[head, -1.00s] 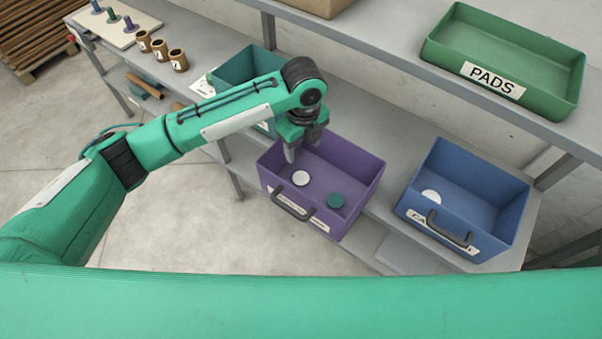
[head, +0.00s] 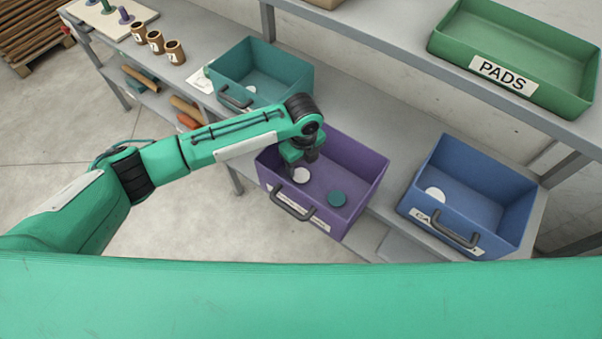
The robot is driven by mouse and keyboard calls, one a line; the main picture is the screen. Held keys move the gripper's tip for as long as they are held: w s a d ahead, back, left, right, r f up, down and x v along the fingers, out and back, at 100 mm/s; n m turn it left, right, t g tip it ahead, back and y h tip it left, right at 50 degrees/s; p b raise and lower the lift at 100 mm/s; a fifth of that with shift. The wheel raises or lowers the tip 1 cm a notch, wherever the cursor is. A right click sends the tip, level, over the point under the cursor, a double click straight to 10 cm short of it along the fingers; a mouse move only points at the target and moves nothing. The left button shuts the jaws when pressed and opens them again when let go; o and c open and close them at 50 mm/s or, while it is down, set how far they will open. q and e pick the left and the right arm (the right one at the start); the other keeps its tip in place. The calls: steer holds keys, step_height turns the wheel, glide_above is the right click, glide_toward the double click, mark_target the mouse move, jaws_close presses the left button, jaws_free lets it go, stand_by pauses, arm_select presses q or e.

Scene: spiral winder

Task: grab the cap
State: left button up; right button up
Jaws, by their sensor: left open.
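A white round cap-like disc (head: 301,175) lies in the purple bin (head: 353,169), towards its left side. A teal disc (head: 336,198) lies in the same bin, to the right of the white one. My left gripper (head: 297,171) points down inside the purple bin, at the white disc. It is open, and its fingertips are partly hidden, so I cannot tell whether they touch the disc. Another white disc (head: 434,194) lies in the blue bin (head: 488,186), whose partly hidden label begins with "CA". My right gripper is out of view.
The purple bin's walls surround the gripper, with a dark handle (head: 292,203) at its front. A teal bin (head: 262,71) stands to the left on the bench. A green bin labelled PADS (head: 519,57) sits on the upper shelf.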

mark_target(301, 175)
arm_select(q)
steer(key=f, duration=0.1)
steer(key=f+p, duration=0.1)
steer(key=f, duration=0.1)
steer(key=shift+s+a+f+p, duration=0.1)
steer(key=shift+a+f+p, duration=0.15)
steer(key=shift+p, duration=0.05)
steer(key=shift+f, duration=0.55)
steer(key=c, duration=0.8)
steer(key=shift+c, duration=0.2)
steer(key=shift+r, duration=0.1)
